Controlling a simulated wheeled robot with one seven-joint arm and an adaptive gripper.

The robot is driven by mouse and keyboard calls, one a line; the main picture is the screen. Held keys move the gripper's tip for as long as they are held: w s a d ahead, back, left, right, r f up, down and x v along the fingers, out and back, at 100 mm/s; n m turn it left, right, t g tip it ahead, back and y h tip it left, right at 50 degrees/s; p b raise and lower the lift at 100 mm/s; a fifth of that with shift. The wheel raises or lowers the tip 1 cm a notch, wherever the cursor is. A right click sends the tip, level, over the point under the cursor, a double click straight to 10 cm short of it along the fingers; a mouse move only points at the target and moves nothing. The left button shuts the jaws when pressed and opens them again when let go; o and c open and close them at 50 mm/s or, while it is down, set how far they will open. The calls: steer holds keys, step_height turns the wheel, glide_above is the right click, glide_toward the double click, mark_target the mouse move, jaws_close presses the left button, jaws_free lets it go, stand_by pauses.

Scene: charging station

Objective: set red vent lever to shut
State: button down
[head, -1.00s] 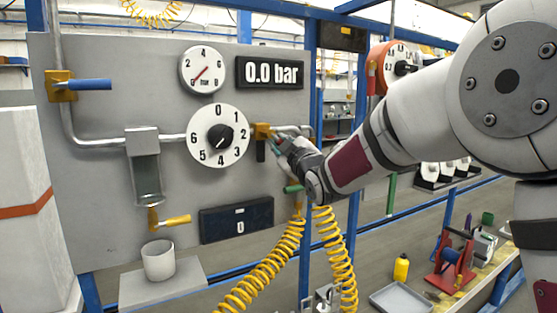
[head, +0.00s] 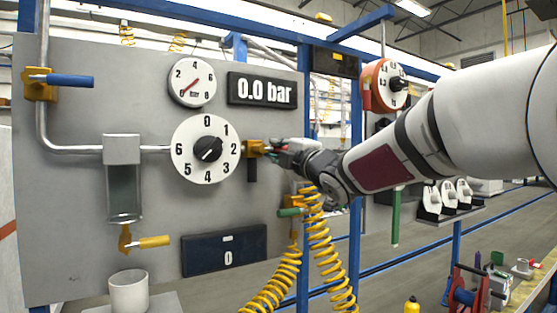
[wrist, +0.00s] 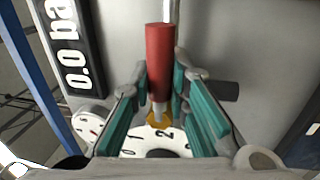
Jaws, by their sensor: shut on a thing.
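The red vent lever (wrist: 160,55) shows in the wrist view as a red grip on a metal stem, running from an orange hub (wrist: 160,119). It looks in line with the pipe (wrist: 169,10) behind it. My gripper (wrist: 160,82) has its teal fingers on either side of the lever, shut on it. In the head view my gripper (head: 284,149) is at the orange valve (head: 254,147) right of the big dial, and it hides most of the lever.
The display (head: 262,90) reads 0.0 bar. A numbered dial (head: 190,165), a blue-handled valve (head: 68,81) and a yellow-handled valve (head: 153,242) are on the panel. Yellow coiled hoses (head: 320,240) hang below my gripper. A bench (head: 520,290) stands at lower right.

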steer(key=shift+a, duration=0.1)
stand_by(0.4)
steer(key=c, duration=1.5)
jaws_free()
steer(key=v, duration=1.2)
